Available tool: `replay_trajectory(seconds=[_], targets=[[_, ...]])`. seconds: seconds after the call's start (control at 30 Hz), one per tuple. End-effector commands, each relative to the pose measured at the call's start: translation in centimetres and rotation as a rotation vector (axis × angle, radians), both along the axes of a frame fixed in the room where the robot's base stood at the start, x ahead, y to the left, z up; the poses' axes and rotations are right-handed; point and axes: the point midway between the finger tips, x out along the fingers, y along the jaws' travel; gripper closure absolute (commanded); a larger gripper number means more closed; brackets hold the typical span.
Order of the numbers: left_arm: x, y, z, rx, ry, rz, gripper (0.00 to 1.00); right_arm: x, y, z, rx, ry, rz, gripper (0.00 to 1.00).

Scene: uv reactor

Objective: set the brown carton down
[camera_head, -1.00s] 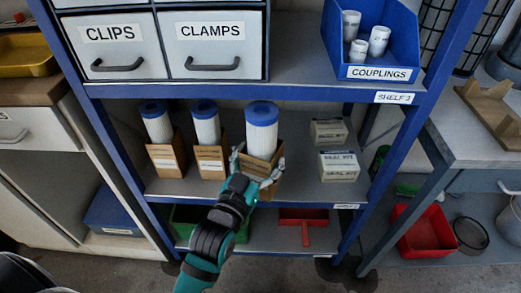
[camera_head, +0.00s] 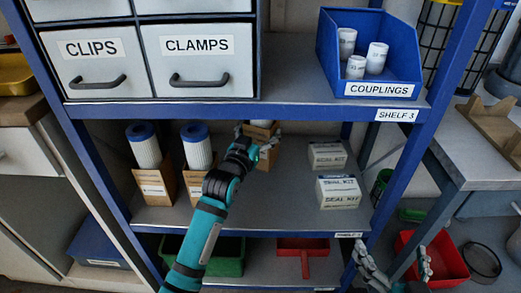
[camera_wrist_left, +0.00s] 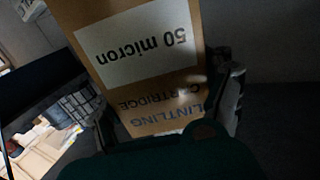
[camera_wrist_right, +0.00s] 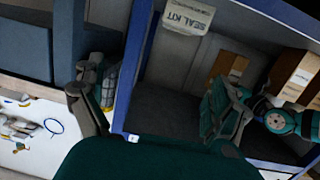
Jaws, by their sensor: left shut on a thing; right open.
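My left gripper (camera_head: 258,138) is shut on a brown carton (camera_head: 261,131) towards the back of the middle shelf. In the left wrist view the carton (camera_wrist_left: 140,45) stands between the fingers, its "50 micron" label upside down in the picture. The arm covers part of the carton in the head view, and its upper part is out of sight behind the shelf above. I cannot tell whether its base touches the shelf. My right gripper (camera_head: 394,258) is open and empty in front of the rack's lower right; its fingers also show in the right wrist view (camera_wrist_right: 150,95).
Two similar cartons with white, blue-topped cartridges, one at left (camera_head: 153,185) and one beside it (camera_head: 196,178), stand on the middle shelf (camera_head: 290,195). Seal kit boxes (camera_head: 339,191) stand at right. The shelf above, with a blue couplings bin (camera_head: 326,60), limits headroom. Bare shelf lies between.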

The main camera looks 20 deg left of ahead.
Motion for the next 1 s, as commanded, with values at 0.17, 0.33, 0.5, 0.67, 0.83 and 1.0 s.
replay_trajectory(seconds=[0.17, 0.33, 0.5, 0.67, 0.83, 1.0], targets=[[1.9, 0.6, 0.1, 0.001, -0.003, 0.000, 0.54, 0.4, 0.5, 2.1, 0.031, -0.122, 0.008, 0.00], [2.0, 0.6, -1.2, -0.001, 0.000, 0.000, 0.54, 0.5, 0.8, 4.1, 0.060, -0.235, 0.016, 0.00], [1.9, 0.6, -2.3, -0.001, -0.002, 0.000, 0.54, 0.3, 1.0, 6.3, 0.093, -0.358, 0.022, 0.00], [1.9, 0.5, -3.0, 0.000, -0.003, 0.000, 0.54, 0.0, 1.2, 7.9, 0.116, -0.444, 0.027, 0.00], [1.9, 0.5, -3.9, 0.000, -0.001, 0.000, 0.54, -0.5, 1.3, 9.2, 0.139, -0.528, 0.032, 0.00], [1.9, 0.5, -6.0, 0.001, -0.001, 0.000, 0.54, -2.3, 1.3, 12.2, 0.197, -0.733, 0.043, 0.00]])
